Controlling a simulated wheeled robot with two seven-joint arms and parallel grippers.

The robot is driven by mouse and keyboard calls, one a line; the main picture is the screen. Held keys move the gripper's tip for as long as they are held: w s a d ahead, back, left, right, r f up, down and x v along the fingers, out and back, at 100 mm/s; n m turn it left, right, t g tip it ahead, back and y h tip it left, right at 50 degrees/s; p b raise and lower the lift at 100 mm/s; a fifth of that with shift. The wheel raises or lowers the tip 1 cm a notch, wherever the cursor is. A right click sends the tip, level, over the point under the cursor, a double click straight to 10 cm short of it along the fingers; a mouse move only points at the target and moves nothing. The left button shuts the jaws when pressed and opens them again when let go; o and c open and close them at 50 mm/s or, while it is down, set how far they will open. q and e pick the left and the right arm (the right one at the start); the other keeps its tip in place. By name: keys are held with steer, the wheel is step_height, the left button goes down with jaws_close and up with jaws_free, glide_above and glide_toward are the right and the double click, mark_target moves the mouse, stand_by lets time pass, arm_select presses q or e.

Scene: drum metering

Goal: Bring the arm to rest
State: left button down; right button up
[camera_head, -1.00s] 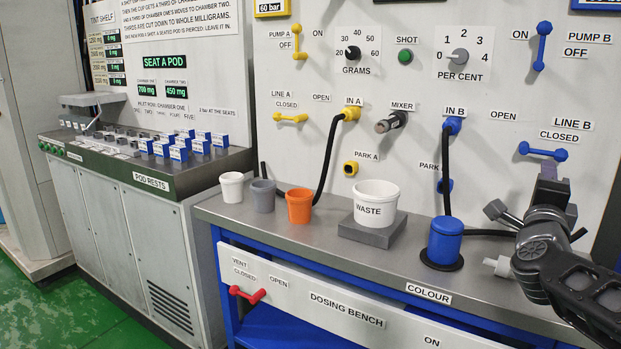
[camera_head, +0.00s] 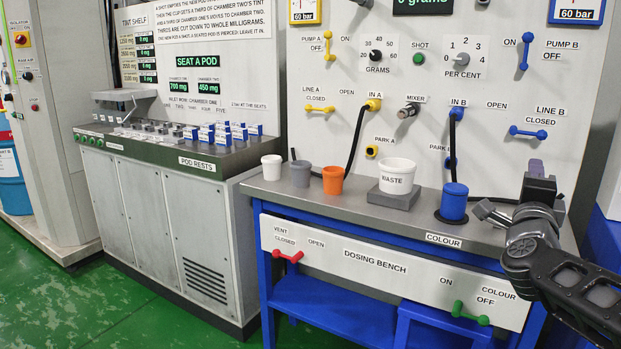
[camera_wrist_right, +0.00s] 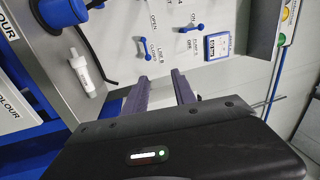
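My right arm comes in from the lower right in the head view. Its gripper (camera_head: 536,168) points up and is in front of the panel, right of the blue pot (camera_head: 454,201) and below the blue line B handle (camera_head: 528,133). In the right wrist view the two purple-grey fingers of the gripper (camera_wrist_right: 160,92) stand apart with nothing between them. The line B handle (camera_wrist_right: 145,50) shows beyond the fingertips, apart from them. My left gripper is in neither view.
The dosing bench (camera_head: 335,208) carries a white cup (camera_head: 271,168), a grey cup (camera_head: 300,174), an orange cup (camera_head: 333,181) and a waste tub (camera_head: 397,176). A white fitting (camera_wrist_right: 88,76) lies beside the right gripper. Green floor (camera_head: 70,300) is clear at the left front.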

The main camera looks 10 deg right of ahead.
steer(key=w+a+f+n+g+y, duration=0.1)
steer(key=w+a+f+n+y, duration=0.2)
steer(key=a+f+n, duration=0.45)
steer(key=w+a+f+n+y, duration=0.2)
steer(key=a+f+y, duration=0.2)
steer(key=f, duration=0.7)
steer(key=w+a+f+n+g+y, duration=0.1)
steer(key=w+a+f+n+y, duration=0.2)
steer(key=a+f+n, duration=0.45)
steer(key=s+a+f+n+g+y, duration=0.15)
steer(key=s+a+f, duration=0.3)
steer(key=f, duration=0.55)
steer(key=s+a+f+n+g+y, duration=0.1)
steer(key=s+a+f+g, duration=0.3)
steer(key=f, duration=0.6)
steer(key=s+a+f+n+g+y, duration=0.15)
steer(key=s+a+f, duration=0.3)
steer(key=f, duration=0.55)
steer(key=s+a+f+n+g+y, duration=0.1)
steer(key=s+a+f+g, duration=0.25)
steer(key=s+f, duration=0.55)
steer(key=s+a+f+n+g+y, duration=0.1)
steer(key=s+a+f+g, duration=0.3)
steer(key=s, duration=1)
step_height(320, 180, up, 25)
steer(key=t+p, duration=0.1)
steer(key=p, duration=2.4)
steer(key=shift+a+f+p, duration=0.15)
steer(key=shift+a+p, duration=0.15)
steer(key=shift+a, duration=0.15)
